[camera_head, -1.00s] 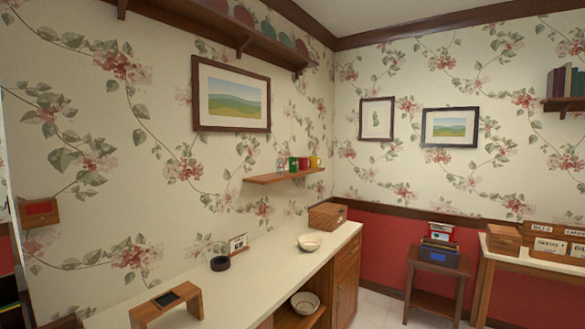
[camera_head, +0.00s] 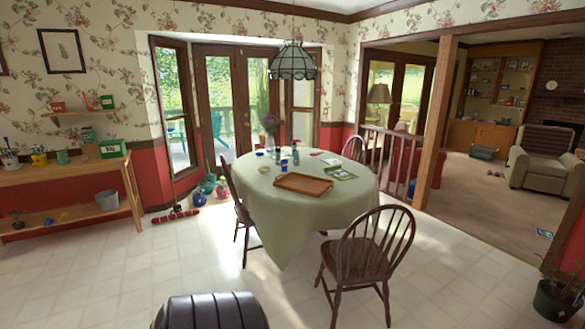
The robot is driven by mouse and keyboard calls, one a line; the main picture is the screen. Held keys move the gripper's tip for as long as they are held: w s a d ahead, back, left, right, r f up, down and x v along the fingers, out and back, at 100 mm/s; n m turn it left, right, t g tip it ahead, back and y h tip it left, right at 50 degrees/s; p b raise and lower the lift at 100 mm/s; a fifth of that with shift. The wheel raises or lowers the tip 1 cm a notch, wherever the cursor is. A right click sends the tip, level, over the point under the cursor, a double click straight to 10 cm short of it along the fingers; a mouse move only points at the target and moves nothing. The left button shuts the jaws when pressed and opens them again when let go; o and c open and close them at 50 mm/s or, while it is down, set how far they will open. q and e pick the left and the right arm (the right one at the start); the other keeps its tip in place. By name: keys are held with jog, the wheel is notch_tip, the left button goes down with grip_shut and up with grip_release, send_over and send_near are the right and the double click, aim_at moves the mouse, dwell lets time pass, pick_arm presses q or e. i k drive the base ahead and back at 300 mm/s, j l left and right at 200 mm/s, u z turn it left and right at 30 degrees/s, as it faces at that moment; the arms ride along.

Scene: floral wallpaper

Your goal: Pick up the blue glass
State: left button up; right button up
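A round table with a pale green cloth (camera_head: 290,205) stands in the middle of the room. Small items stand on its far side. One is a blue upright thing (camera_head: 296,156), and a smaller dark blue thing (camera_head: 259,152) stands to its left. Both are too small to tell for sure whether either is the blue glass. A brown wooden tray (camera_head: 303,184) lies on the near part of the table. Neither of my grippers is in view.
Wooden chairs surround the table; the nearest (camera_head: 368,252) stands at its front right. A dark ribbed rounded thing (camera_head: 210,312) is at the bottom edge. A wooden side table (camera_head: 60,175) is at left. The tiled floor (camera_head: 110,275) at front left is clear.

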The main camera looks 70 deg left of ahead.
aim_at(284, 163)
jog(key=j+u, duration=0.1)
jog(key=u, duration=2.1)
